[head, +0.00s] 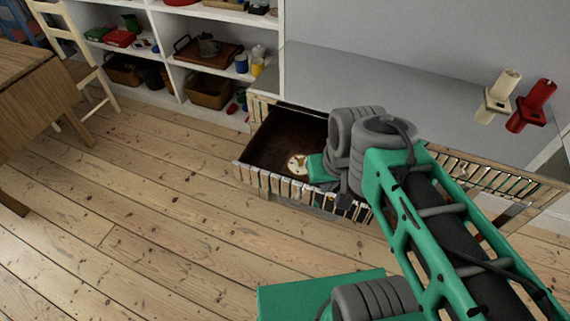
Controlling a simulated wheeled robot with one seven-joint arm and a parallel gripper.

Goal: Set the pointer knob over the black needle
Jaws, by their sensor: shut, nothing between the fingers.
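A small round cream dial (298,164) with brownish marks lies in the open drawer (262,153), near its front. Its pointer knob and black needle are too small to make out. My gripper (313,168) is low over the drawer, just right of the dial and very close to it. Its fingers are shut with nothing held, but my wrist hides much of them. I cannot tell whether they touch the dial.
The drawer's slatted front juts out from a grey-topped cabinet (330,75). Cream (497,98) and red (530,107) holders stand on top at right. White shelves (225,25) hold boxes and trays. A table (35,95) and chair (85,80) stand left. The floorboards between are clear.

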